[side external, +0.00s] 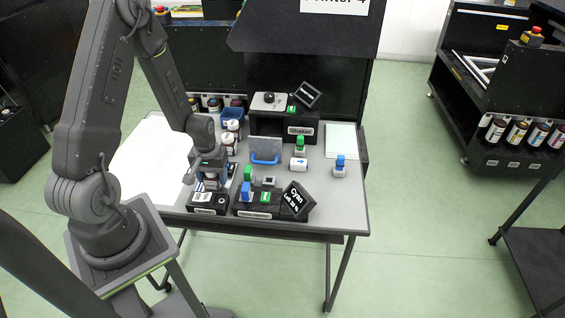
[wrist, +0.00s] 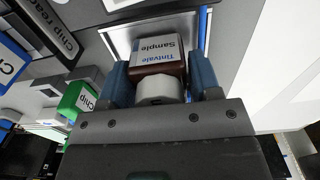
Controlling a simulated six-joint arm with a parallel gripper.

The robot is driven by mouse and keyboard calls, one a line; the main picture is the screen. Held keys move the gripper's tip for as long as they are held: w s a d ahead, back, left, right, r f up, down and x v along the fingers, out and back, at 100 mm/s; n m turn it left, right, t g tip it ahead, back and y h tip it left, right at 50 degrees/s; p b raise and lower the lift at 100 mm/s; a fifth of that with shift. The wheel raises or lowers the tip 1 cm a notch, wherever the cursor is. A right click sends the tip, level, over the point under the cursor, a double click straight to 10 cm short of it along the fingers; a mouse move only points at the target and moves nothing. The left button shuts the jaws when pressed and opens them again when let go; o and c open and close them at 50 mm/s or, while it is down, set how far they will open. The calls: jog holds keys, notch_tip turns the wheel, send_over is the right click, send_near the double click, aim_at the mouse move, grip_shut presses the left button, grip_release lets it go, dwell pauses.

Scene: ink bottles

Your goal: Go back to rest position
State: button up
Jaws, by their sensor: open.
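My gripper (wrist: 160,72) is open, with its two blue fingers on either side of a small ink bottle (wrist: 158,52). The bottle has a white cap, a dark brown body and a white label reading "Tintvale Sample". I cannot tell whether either finger touches it.
Green and blue-topped chips stand by a black box with a "Cyan" display (side external: 296,201). A shaker (side external: 285,126), a blue-handled plate (side external: 265,150) and more bottles (side external: 229,142) stand behind. A white sheet (side external: 150,160) lies on the left. The table's right front is clear.

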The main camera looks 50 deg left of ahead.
jog(key=c, duration=0.5)
jog(key=shift+c, duration=0.2)
jog(key=w+d+r, duration=0.1)
jog(key=w+r, duration=0.1)
jog(key=w+d+r+m, duration=0.1)
jog(key=w+d+r, duration=0.1)
jog(key=w+d+r+m, duration=0.1)
jog(key=w+r, duration=0.1)
jog(key=w, duration=0.1)
jog(key=shift+d+r, duration=0.35)
jog(key=w+d+r+m, duration=0.3)
jog(key=d+r+m, duration=0.45)
jog(key=d, duration=0.25)
jog(key=w+a+n, duration=0.5)
jog(key=w+a, duration=0.1)
jog(key=a, duration=0.2)
jog(key=w+a+n, duration=0.4)
jog(key=w+a, duration=0.1)
jog(key=a, duration=0.4)
jog(key=shift+n, duration=0.25)
jog(key=shift+w+d+f, duration=0.1)
jog(key=shift+d+f, duration=0.05)
jog(key=shift+f, duration=5.7)
